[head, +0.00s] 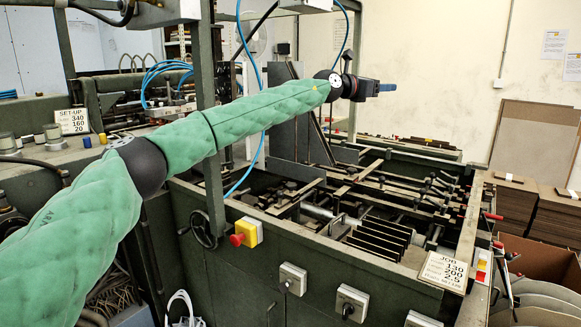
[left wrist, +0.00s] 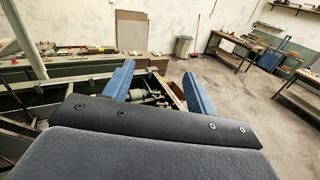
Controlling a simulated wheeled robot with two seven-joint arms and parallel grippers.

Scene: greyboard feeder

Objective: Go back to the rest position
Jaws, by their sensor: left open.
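My left arm, in a green padded sleeve, stretches from the lower left across the head view, above the machine. Its left gripper (head: 386,88) is at the end of it, in the air over the far part of the machine and seen side-on. In the left wrist view the two blue fingers of this gripper (left wrist: 158,70) stand wide apart with nothing between them. My right gripper is not in either view.
The green feeder machine (head: 270,240) has bars and plates in its open bed. An upright frame post (head: 210,120) and blue hoses stand close to my left arm. Stacked brown boards (head: 550,222) are at the right. The left wrist view shows workbenches (left wrist: 235,50) and open floor.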

